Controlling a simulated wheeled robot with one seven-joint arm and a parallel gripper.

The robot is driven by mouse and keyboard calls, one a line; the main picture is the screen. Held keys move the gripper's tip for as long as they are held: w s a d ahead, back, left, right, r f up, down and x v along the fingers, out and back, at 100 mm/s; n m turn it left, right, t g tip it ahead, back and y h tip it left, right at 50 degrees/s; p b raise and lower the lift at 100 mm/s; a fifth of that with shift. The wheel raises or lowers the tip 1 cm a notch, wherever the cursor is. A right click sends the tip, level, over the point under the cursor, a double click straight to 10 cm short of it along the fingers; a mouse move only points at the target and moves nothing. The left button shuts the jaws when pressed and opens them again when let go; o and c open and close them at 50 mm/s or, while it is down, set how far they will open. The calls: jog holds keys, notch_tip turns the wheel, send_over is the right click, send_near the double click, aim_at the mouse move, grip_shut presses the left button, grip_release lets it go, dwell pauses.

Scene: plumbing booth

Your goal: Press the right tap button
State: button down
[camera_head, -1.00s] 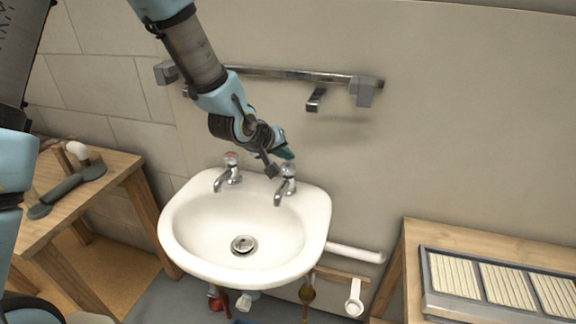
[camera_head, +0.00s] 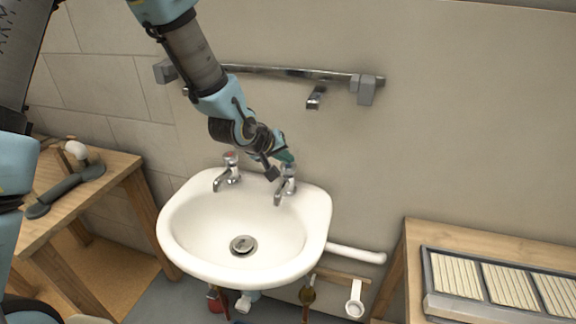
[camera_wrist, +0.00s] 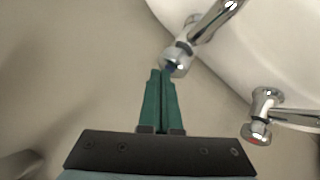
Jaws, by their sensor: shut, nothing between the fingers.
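The right tap (camera_head: 286,186) is chrome and stands on the back rim of the white basin (camera_head: 178,222). In the wrist view the right tap (camera_wrist: 190,42) is at the top centre, with a bit of blue on its button. My gripper (camera_head: 288,158) is shut and empty, its green fingers at the top of this tap. In the wrist view the fingertips of my gripper (camera_wrist: 161,72) overlap the edge of the button; I cannot tell whether they touch it. The left tap (camera_head: 229,171) has a red-marked top and also shows in the wrist view (camera_wrist: 262,112).
A chrome rail (camera_head: 290,75) runs along the wall above the basin. A wooden bench (camera_head: 120,168) with a dark tool (camera_head: 62,190) stands at left. Another bench (camera_head: 440,230) with a slatted tray (camera_head: 432,300) stands at right.

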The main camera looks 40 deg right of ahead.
aim_at(286, 167)
jog(key=shift+f+b, duration=0.45)
jog(key=shift+f, duration=0.15)
dwell(0.3)
jog(key=shift+r, duration=0.1)
jog(key=shift+r+p, duration=0.85)
jog(key=shift+r, duration=0.2)
jog(key=shift+r, duration=0.15)
notch_tip(286, 167, up, 5)
jog(key=p, duration=0.3)
jog(key=shift+p, duration=0.4)
dwell(0.4)
